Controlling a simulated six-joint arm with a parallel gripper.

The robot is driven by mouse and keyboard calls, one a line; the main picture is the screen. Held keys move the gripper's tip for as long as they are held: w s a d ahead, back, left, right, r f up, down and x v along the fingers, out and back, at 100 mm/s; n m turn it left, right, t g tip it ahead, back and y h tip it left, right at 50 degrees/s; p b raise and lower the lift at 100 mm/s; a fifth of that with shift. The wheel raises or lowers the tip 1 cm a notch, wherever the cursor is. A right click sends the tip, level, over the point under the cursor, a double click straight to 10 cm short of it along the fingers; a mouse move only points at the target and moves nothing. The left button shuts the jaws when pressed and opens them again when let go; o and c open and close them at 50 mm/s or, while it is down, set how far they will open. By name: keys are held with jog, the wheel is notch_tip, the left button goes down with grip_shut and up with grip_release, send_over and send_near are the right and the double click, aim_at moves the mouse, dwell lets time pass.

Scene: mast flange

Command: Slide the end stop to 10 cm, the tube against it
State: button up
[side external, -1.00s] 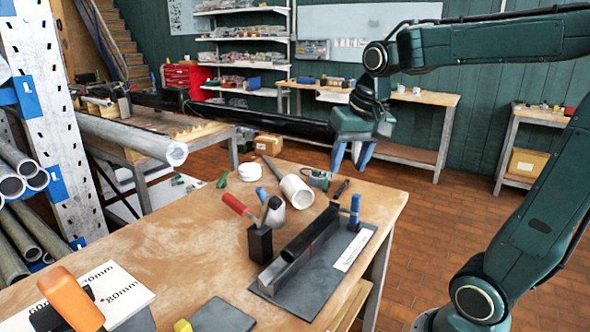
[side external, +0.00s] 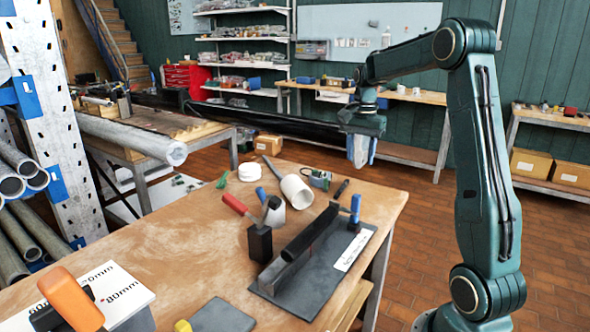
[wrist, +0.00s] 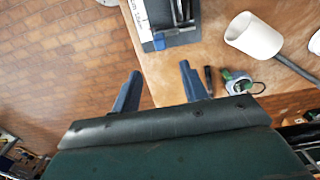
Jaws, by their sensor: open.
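A dark tube (side external: 312,234) lies in a grey channel on a dark base plate (side external: 292,291) at the table's right front corner. A small upright piece with a blue handle (side external: 355,206), which looks like the end stop, stands at the tube's far end; whether they touch is unclear. Its blue part (wrist: 158,41) also shows in the wrist view. A white printed strip (side external: 354,250) lies on the plate, its marks too small to read. My gripper (side external: 361,158) is open and empty, beyond the table's far right edge. Its two blue fingers (wrist: 160,70) show apart in the wrist view.
A white board and orange object (side external: 71,298) are at front left. The floor right of the table is clear.

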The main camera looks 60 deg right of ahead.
aim_at(357, 195)
jog(key=shift+d+f, duration=0.1)
jog(key=shift+f, duration=0.1)
notch_tip(357, 195, down, 14)
jog(key=shift+r, duration=0.25)
dwell(0.6)
grip_shut()
